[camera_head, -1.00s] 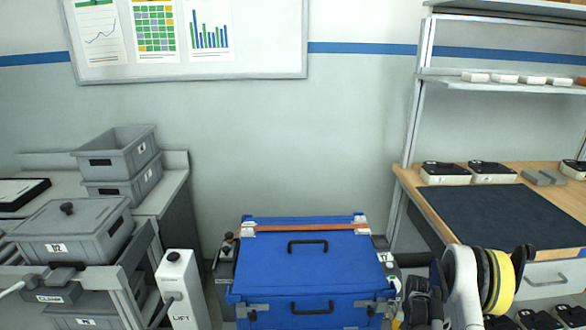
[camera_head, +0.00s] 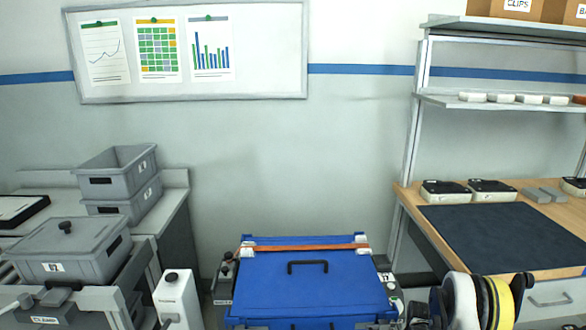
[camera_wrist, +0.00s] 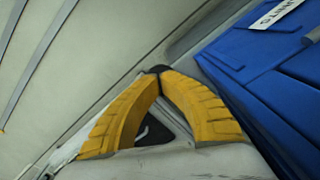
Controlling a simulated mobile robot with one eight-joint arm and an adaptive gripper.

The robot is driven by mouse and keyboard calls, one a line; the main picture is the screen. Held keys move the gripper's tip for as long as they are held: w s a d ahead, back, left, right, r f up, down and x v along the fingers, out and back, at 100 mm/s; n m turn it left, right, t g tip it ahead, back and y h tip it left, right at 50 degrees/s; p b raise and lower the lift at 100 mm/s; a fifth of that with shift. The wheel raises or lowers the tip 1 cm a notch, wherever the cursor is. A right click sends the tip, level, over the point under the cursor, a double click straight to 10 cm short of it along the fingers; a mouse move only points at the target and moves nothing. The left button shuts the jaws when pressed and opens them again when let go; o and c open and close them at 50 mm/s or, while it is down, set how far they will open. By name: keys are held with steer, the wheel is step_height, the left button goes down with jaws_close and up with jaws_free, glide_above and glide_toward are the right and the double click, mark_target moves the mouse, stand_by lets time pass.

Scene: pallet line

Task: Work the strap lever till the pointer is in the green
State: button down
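A blue case (camera_head: 305,283) stands at the bottom centre of the head view, with an orange strap (camera_head: 310,247) across its top near the back edge. A grey fitting with a dark knob (camera_head: 228,257) sits at the case's left side; I cannot tell whether it is the strap lever. No pointer or green zone can be made out. In the wrist view my gripper (camera_wrist: 158,71) has its two yellow fingers meeting at dark tips, with nothing seen held. The blue case (camera_wrist: 265,80) is to its right there, apart from the tips. The head view does not show the fingers.
A lift post (camera_head: 177,298) and grey lidded bin (camera_head: 70,250) stand left of the case, with stacked grey bins (camera_head: 120,180) behind. A wooden bench with a dark mat (camera_head: 500,235) is at the right. My arm shows at the lower right.

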steer(key=shift+f, duration=0.7)
steer(key=r+p, duration=0.1)
steer(key=r, duration=0.2)
steer(key=r+p, duration=0.1)
steer(key=r, duration=0.2)
steer(key=w+r+p, duration=0.1)
steer(key=r, duration=0.2)
steer(key=shift+r, duration=0.1)
step_height(320, 180, up, 5)
steer(key=shift+p, duration=1.05)
